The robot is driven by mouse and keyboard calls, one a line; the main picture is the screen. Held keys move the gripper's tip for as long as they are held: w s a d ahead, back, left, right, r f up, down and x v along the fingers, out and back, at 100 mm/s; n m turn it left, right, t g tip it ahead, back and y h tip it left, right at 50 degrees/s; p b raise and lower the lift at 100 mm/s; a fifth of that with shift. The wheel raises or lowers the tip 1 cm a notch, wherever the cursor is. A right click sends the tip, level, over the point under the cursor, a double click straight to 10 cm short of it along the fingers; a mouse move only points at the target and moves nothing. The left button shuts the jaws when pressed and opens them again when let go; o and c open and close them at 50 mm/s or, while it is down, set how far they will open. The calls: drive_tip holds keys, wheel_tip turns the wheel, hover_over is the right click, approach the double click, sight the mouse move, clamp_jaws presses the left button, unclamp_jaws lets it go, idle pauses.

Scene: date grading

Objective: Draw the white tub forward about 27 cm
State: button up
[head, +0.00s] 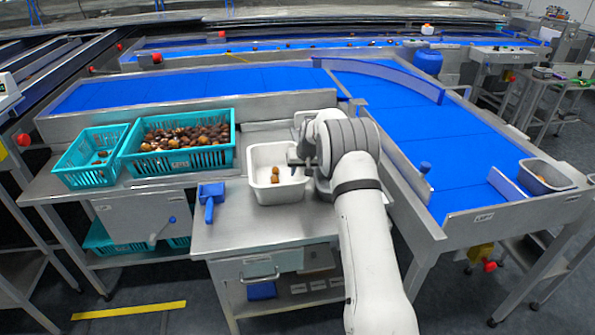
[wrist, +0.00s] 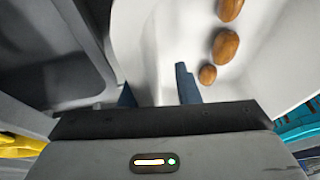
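The white tub (head: 279,195) stands on the steel bench and holds a few brown dates on its floor. My gripper (head: 294,163) is at the tub's right wall in the head view, partly hidden by my wrist. In the wrist view my gripper (wrist: 158,92) shows two dark blue fingers, with the white tub wall (wrist: 148,55) between them. One finger is on the inner side and the other on the outer side. I cannot tell whether the fingers press on the wall. Three dates (wrist: 225,45) lie inside the tub.
A blue scoop-like tool (head: 210,197) lies left of the tub near the bench front (head: 238,236). A teal crate (head: 180,160) full of dates stands further left. Bare steel lies in front of the tub.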

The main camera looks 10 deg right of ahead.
drive_tip(key=shift+b+v, duration=0.35)
drive_tip(key=shift+v, duration=3.55)
drive_tip(key=shift+s, duration=0.1)
drive_tip(key=shift+s+a+r, duration=0.1)
drive_tip(key=shift+s+r, duration=0.1)
drive_tip(key=shift+r, duration=0.1)
drive_tip(key=s+a+r, duration=0.1)
drive_tip(key=s+r, duration=0.6)
drive_tip(key=s, duration=0.4)
drive_tip(key=s+a+r, duration=0.1)
drive_tip(key=s+r, duration=0.5)
drive_tip(key=s, duration=0.5)
drive_tip(key=s+g+h+p, duration=0.1)
drive_tip(key=s, duration=2.4)
drive_tip(key=shift+s+a+f+g+p, duration=0.2)
drive_tip(key=shift+s+f+g+p, duration=0.2)
drive_tip(key=shift+f, duration=0.1)
